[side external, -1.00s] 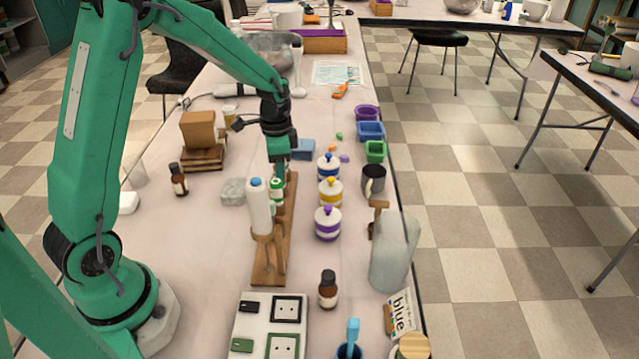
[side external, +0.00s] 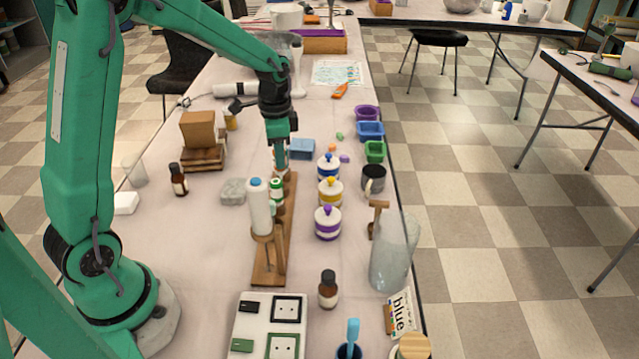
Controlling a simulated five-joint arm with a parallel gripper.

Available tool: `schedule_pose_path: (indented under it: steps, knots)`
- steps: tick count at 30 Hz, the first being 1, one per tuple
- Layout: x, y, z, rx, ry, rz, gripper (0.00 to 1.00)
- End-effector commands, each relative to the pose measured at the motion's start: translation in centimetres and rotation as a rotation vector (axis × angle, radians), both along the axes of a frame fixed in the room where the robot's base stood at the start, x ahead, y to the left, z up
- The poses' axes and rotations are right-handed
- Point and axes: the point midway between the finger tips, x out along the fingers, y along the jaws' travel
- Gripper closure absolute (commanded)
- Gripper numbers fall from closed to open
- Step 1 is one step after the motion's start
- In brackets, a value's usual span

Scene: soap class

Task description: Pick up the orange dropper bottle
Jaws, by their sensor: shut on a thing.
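My gripper (side external: 279,160) is over the far part of a wooden rack (side external: 268,268), pointing down. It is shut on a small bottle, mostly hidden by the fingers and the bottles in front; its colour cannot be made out. No clearly orange dropper bottle shows.
Striped jars with blue, yellow and purple lids (side external: 328,222) stand right of the rack. Brown dropper bottles stand left (side external: 178,180) and front right (side external: 328,290). A clear pitcher (side external: 393,255) is near the right edge.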

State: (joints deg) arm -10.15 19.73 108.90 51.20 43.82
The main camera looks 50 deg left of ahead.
Motion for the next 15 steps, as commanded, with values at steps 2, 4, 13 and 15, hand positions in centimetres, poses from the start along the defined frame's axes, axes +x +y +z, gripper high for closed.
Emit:
schedule_pose_path:
  steps: [2,4,13,15]
  knots:
    - [-0.5,-1.5,0.8,-0.001,-0.001,-0.007,0.96]
    - [-1.0,-2.7,1.5,0.000,0.000,-0.007,0.96]
    - [-2.7,-7.5,4.5,0.000,0.001,-0.007,0.96]
    - [-3.1,-8.3,5.1,-0.001,0.001,-0.006,0.96]
